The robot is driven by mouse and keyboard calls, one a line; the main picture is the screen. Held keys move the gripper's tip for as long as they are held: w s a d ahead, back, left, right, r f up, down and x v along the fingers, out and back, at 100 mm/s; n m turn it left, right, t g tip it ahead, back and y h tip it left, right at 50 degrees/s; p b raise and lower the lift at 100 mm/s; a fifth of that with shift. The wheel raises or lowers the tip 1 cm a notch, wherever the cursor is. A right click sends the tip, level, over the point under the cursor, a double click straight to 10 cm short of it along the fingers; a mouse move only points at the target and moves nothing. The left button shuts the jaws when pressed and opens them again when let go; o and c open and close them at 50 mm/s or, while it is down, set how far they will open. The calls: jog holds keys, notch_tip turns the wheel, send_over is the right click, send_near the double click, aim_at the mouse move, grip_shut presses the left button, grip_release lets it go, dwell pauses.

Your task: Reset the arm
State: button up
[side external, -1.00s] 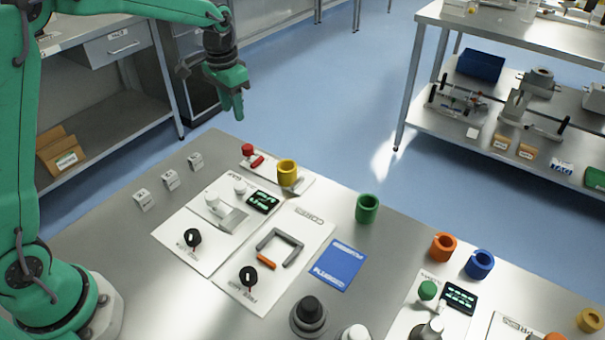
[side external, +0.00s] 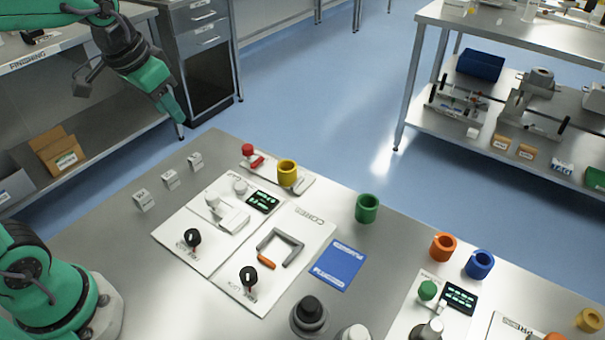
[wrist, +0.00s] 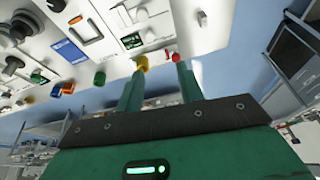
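My gripper (side external: 178,117) is green and hangs at the upper left in the side external view, raised beyond the far left corner of the metal table (side external: 90,220). In the wrist view its two fingers (wrist: 160,70) stand apart with nothing between them, so it is open and empty. It touches no object. Its fingers point down and to the right in the side external view.
The table holds white panels with black knobs (side external: 248,276), a yellow ring (side external: 287,172), a green ring (side external: 367,208), a blue card (side external: 339,265) and small white labelled blocks (side external: 170,178). A bench with drawers (side external: 203,40) stands behind my gripper. Open blue floor lies right.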

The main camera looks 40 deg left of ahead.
jog(key=s+f+n+t, duration=0.1)
jog(key=s+f, duration=0.1)
jog(key=s, duration=0.7)
jog(key=shift+s+d+t, duration=0.35)
jog(key=shift+d+t, duration=0.05)
